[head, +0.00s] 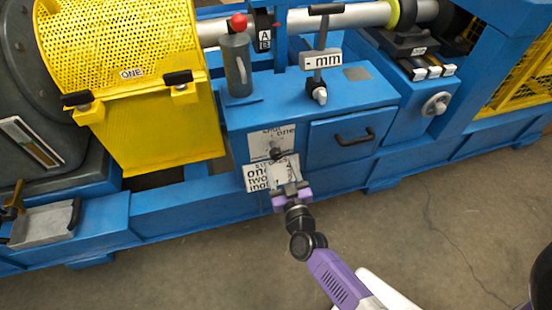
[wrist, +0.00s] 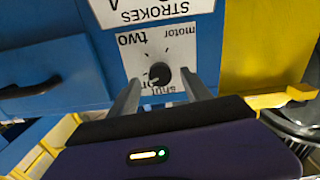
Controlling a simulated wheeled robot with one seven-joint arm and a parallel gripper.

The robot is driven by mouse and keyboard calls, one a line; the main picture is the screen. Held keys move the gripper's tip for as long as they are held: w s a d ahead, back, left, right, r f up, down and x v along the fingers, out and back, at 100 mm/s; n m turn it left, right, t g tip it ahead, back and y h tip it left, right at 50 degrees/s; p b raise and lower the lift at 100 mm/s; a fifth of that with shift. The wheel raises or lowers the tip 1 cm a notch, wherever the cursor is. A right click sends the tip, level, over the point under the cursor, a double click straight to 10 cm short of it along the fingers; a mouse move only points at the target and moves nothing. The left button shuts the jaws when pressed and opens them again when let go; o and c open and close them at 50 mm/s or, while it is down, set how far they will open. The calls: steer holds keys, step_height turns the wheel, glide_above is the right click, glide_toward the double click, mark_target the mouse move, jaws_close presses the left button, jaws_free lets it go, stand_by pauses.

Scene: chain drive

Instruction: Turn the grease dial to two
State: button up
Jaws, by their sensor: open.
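The grease dial is a small black knob (wrist: 159,74) on a white plate (wrist: 143,60), on the front of the blue machine. Another word at lower left is partly hidden. I cannot tell for sure where the knob points. My gripper (wrist: 160,92) is open, its two fingers on either side of the knob. In the head view it (head: 284,172) reaches up to the knob (head: 275,153) from below. I cannot tell whether the fingers touch it.
A lettered strokes card (head: 257,179) sits below the dial plate, partly behind my gripper. A drawer with a black handle (head: 355,137) is to the right. A yellow guard (head: 150,130) is to the left. A grey bottle with a red cap (head: 237,65) stands above.

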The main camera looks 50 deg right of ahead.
mark_target(277, 158)
steer(key=shift+b+x, duration=0.3)
steer(key=shift+x, duration=1.9)
steer(key=shift+c, duration=0.3)
jaws_close()
steer(key=shift+m, duration=0.4)
steer(key=m, duration=0.2)
steer(key=shift+m, duration=0.4)
steer(key=m, duration=0.3)
steer(key=shift+m, duration=0.3)
steer(key=m, duration=0.6)
steer(key=shift+a+r+m+b, duration=0.1)
steer(key=shift+m+b, duration=0.2)
